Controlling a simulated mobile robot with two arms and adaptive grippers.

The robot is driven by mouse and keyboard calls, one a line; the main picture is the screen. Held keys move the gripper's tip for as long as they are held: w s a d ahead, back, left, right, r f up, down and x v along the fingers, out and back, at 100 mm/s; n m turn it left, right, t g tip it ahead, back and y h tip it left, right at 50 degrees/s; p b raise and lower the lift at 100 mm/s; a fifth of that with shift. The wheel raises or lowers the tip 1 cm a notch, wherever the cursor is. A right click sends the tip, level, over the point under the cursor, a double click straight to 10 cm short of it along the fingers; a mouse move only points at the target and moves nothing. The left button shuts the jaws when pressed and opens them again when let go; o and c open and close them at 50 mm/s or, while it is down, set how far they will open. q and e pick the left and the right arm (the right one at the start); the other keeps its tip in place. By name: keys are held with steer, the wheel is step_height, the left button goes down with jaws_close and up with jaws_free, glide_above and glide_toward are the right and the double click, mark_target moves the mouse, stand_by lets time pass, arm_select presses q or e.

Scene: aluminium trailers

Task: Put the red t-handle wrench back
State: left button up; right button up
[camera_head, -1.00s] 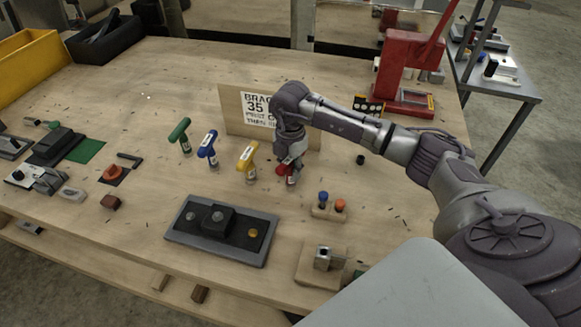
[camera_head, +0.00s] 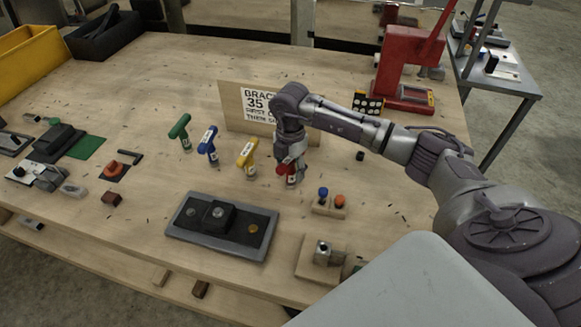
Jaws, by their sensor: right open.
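The red t-handle wrench (camera_head: 288,169) stands upright at the right end of a row of t-handles, behind the grey-rimmed tray. My right gripper (camera_head: 291,158) points down right over it and is open. Its fingers overlap the red handle, so I cannot tell whether they touch it. The yellow t-handle (camera_head: 248,153), blue t-handle (camera_head: 208,143) and green t-handle (camera_head: 180,127) stand to the left in the same row. The lower end of the red wrench is partly hidden. My left gripper is not in view.
A sign board (camera_head: 248,108) stands just behind the gripper. In front are the grey-rimmed tray (camera_head: 185,235), a small wooden block with blue and orange knobs (camera_head: 329,207) and a metal clamp block (camera_head: 322,255). A red press (camera_head: 397,70) stands at the back right.

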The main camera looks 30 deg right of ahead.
steer(key=shift+r+b, duration=0.3)
steer(key=shift+r, duration=0.15)
step_height(320, 180, up, 11)
steer(key=b, duration=0.3)
steer(key=shift+r, duration=0.15)
